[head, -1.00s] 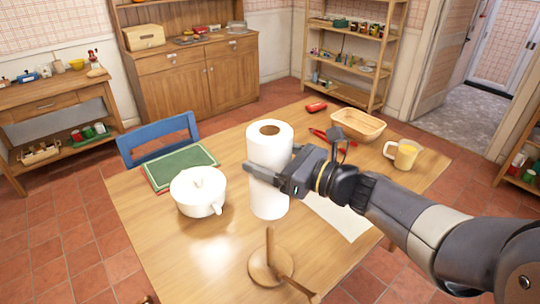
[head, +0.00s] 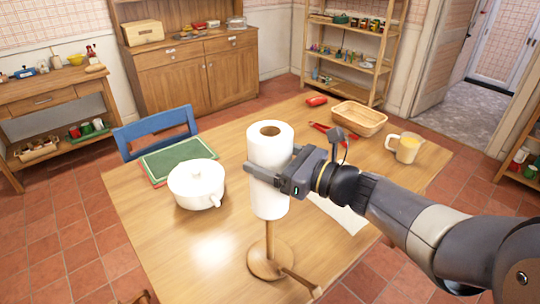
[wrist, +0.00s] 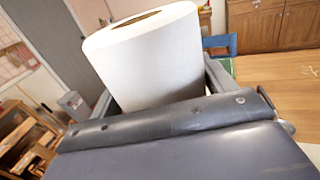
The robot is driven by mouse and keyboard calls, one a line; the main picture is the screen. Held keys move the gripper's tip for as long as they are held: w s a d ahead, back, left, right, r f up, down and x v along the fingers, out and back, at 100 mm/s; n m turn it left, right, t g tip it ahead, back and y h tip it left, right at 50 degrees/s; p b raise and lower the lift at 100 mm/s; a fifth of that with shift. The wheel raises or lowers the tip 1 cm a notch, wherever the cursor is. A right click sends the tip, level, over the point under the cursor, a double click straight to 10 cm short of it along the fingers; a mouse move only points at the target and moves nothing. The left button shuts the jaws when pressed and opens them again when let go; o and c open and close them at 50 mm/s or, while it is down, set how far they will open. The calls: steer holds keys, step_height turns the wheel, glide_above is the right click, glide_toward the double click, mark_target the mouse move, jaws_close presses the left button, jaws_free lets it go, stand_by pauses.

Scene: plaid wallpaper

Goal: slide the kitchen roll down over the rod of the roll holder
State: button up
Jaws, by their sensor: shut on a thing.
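The white kitchen roll (head: 270,148) is upright, held above the table in front of my arm. My gripper (head: 268,172) is shut around its middle; the far finger is mostly hidden. The roll also fills the middle of the wrist view (wrist: 150,60), between both fingers. The wooden roll holder (head: 257,263) stands on the table below the roll. Its rod (head: 270,240) rises to the roll's lower edge, and its top end is not visible. I cannot tell whether the tip is inside the roll or behind it. A side piece of the holder points to the lower right.
A wooden basket (head: 359,119), red-handled tool, red object (head: 317,100) and mug (head: 405,148) are to the right and back. A paper sheet lies under my arm. The table's front left is clear.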

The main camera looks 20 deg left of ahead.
mark_target(271, 224)
steer(key=shift+f+b, duration=8.9)
steer(key=shift+f, duration=1.55)
steer(key=o, duration=1.1)
steer(key=shift+d, duration=0.1)
steer(key=d, duration=0.3)
steer(key=s+d, duration=0.1)
steer(key=d, duration=0.3)
steer(key=d+p, duration=0.1)
steer(key=d, duration=0.2)
steer(key=shift+s+d, duration=0.25)
steer(key=shift+s, duration=0.15)
